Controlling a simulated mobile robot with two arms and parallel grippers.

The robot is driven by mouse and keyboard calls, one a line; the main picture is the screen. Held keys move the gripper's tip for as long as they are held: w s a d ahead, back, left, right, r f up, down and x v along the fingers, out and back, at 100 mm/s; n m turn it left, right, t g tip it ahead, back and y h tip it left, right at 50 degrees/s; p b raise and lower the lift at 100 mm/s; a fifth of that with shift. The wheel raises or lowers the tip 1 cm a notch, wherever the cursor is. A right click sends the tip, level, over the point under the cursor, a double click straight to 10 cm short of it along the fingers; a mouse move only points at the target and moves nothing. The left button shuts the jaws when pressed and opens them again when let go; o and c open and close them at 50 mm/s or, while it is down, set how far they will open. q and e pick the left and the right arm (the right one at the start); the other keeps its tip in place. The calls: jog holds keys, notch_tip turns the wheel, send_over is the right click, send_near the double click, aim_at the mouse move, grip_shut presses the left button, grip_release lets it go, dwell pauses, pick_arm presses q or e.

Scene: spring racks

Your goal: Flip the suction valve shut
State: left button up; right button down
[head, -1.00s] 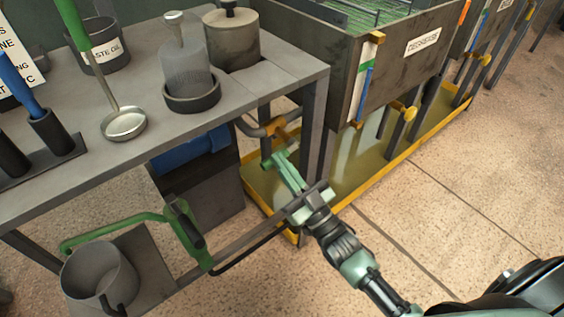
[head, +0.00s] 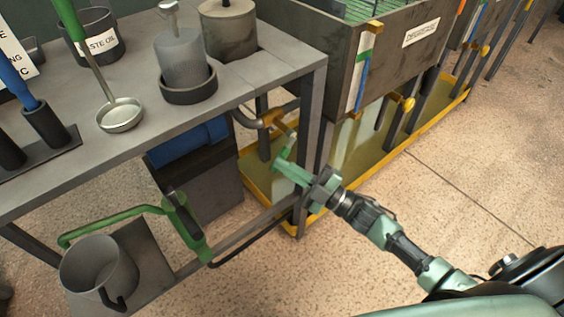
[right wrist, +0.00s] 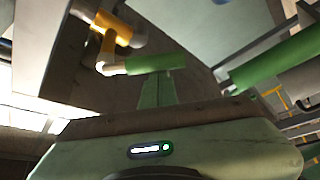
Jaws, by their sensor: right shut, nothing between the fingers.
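The suction valve (head: 272,118) is an orange-yellow fitting on a grey pipe under the bench. It also shows in the right wrist view (right wrist: 108,28). A pale-ended lever with a green grip (right wrist: 155,63) hangs from it; the grip also shows in the head view (head: 288,147). My right gripper (head: 282,168) is shut and empty, its green fingers pointing at the grip. In the wrist view the fingertips (right wrist: 157,80) sit right at the grip's underside; I cannot tell whether they touch. My left gripper is not in view.
The bench (head: 110,152) overhangs the valve, and its leg (head: 312,150) stands close to my right gripper. A yellow drip tray (head: 258,183) lies below. Open floor lies to the right.

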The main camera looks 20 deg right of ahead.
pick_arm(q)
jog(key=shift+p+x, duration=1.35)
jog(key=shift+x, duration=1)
pick_arm(e)
jog(key=shift+w+d+f+n+g+h, duration=0.35)
jog(key=shift+d+n+g, duration=0.35)
jog(key=shift+n, duration=0.75)
jog(key=shift+w+d+f+n+g+h, duration=0.15)
jog(key=shift+d+f+n+g+h, duration=0.4)
jog(key=shift+n, duration=0.95)
jog(key=shift+w+d+f+n+g, duration=0.25)
jog(key=shift+d+n+g, duration=0.6)
jog(key=shift+n, duration=0.6)
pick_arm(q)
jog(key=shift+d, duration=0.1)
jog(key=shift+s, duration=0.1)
pick_arm(e)
jog(key=shift+a, duration=0.1)
